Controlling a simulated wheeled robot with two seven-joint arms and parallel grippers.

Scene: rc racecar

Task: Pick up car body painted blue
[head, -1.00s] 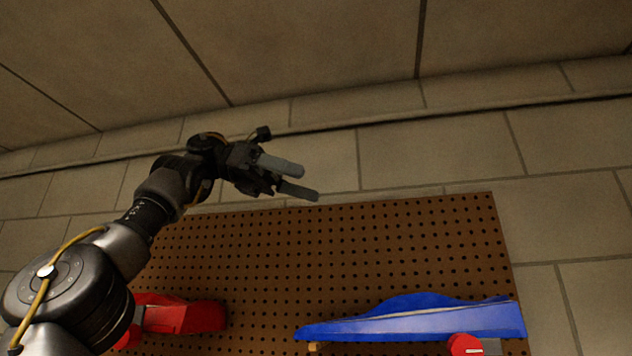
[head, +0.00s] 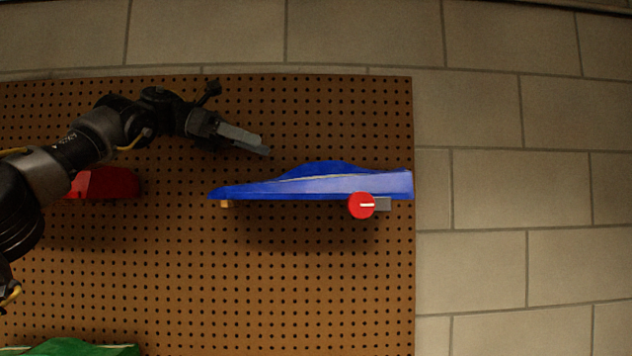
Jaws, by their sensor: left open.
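The blue car body (head: 320,184) sits against the brown pegboard, right of the picture's middle. Its low, pointed end is to the left and its taller end to the right. A small tan peg (head: 227,204) shows under its left end. A red round knob with a white mark (head: 361,206) and a grey block (head: 383,204) show under its right part. My left gripper (head: 262,146) is open and empty, above the left half of the blue body and apart from it in the picture. Its fingers point right and slightly down. My right gripper is not in view.
A red car body (head: 108,183) is on the left of the pegboard (head: 300,290), partly behind my left arm. A green body (head: 84,348) shows at the bottom left edge. A block wall (head: 520,180) lies to the right.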

